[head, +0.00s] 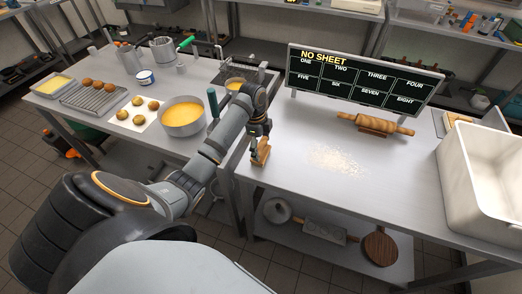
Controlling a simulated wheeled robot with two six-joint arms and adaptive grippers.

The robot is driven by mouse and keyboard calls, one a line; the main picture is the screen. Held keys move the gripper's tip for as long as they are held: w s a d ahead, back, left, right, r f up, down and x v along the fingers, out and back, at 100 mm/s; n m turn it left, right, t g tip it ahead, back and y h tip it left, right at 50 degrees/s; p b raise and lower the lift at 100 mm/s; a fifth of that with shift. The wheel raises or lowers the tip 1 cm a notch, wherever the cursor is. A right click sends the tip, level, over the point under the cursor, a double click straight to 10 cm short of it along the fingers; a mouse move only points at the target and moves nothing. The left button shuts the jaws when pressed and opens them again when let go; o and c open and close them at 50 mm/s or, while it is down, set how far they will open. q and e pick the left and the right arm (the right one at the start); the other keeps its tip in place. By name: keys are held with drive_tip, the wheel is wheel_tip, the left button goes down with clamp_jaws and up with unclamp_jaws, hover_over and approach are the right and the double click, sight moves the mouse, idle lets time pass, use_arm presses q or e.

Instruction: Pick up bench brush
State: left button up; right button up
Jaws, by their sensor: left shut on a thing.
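The bench brush (261,152) has a pale wooden body and shows at the left front edge of the right-hand table. My left gripper (260,135) is directly above it, at the end of the arm reaching in from the lower left, and is shut on it. The fingers hide part of the brush's upper end. I cannot tell whether the brush touches the tabletop. My right gripper is not in view.
Pale flour (338,159) is spread on the right-hand table (300,195). A rolling pin (375,123) lies behind it, below a black sign (362,78). A white bin (485,175) stands right. A pot (182,117) of yellow liquid is on the left table.

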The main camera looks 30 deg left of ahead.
sight(262, 146)
use_arm(q)
drive_tip(key=shift+w+r+b, duration=0.1)
drive_tip(key=shift+r+b, duration=0.4)
drive_tip(key=shift+r, duration=0.1)
drive_tip(key=r, duration=0.1)
drive_tip(key=s+r+p, duration=0.1)
drive_tip(key=r, duration=0.1)
drive_tip(key=shift+d+r, duration=0.15)
drive_tip(key=shift+r, duration=0.1)
drive_tip(key=s+d+r+p, duration=0.5)
drive_tip(key=s+r+p, duration=0.3)
drive_tip(key=s, duration=0.3)
drive_tip(key=shift+s+d+r+p, duration=0.15)
drive_tip(key=shift+s+d+p, duration=0.25)
drive_tip(key=shift+p, duration=0.2)
